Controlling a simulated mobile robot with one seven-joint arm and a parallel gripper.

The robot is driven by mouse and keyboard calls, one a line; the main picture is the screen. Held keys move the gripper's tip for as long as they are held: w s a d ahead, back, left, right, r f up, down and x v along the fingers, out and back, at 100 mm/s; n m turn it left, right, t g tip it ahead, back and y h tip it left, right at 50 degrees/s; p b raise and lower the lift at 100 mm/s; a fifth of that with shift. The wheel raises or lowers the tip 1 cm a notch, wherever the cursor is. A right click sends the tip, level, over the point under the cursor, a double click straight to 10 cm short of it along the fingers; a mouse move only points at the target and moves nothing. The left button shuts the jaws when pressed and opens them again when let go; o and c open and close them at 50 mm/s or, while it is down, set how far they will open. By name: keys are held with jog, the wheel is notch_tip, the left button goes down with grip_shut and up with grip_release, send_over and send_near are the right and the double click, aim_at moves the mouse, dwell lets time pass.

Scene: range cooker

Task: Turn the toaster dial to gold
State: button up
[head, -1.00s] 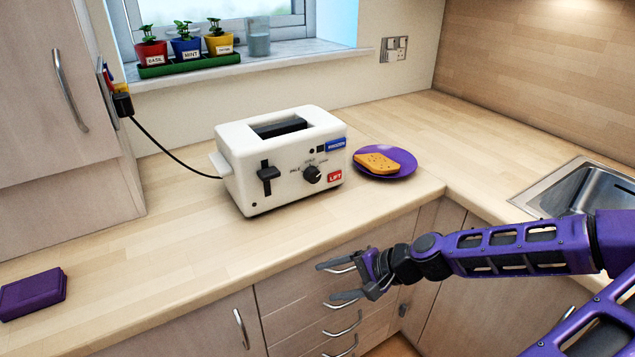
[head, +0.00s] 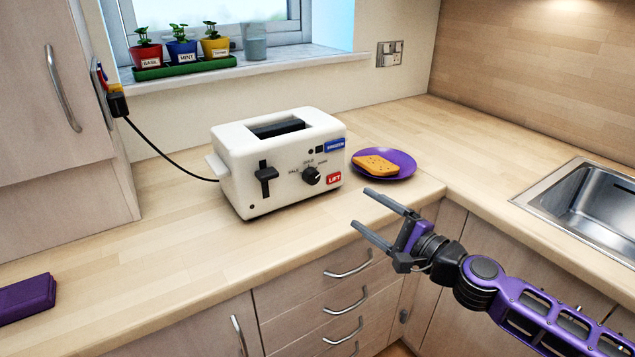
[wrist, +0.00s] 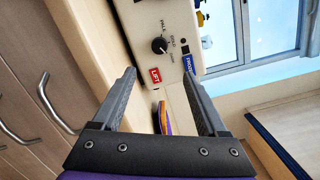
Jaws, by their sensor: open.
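The white toaster (head: 262,190) stands on the worktop with its front facing me. Its black dial (head: 311,176) sits on the front, right of the black lever (head: 266,178), with PALE, GOLD and DARK marked around it. The dial's exact setting is too small to tell. The dial also shows in the wrist view (wrist: 159,45), beyond the fingers. My gripper (head: 370,213) is open and empty, in front of and to the right of the toaster, near the worktop's front edge. It touches nothing.
A purple plate (head: 402,167) with a slice of bread (head: 375,165) stands right of the toaster. A black cord (head: 160,148) runs left to the wall. The worktop before the toaster is clear.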

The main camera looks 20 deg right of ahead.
aim_at(315, 179)
jog(key=b+x, duration=0.1)
jog(key=x, duration=1.4)
jog(key=shift+w+a+f, duration=0.1)
grip_shut()
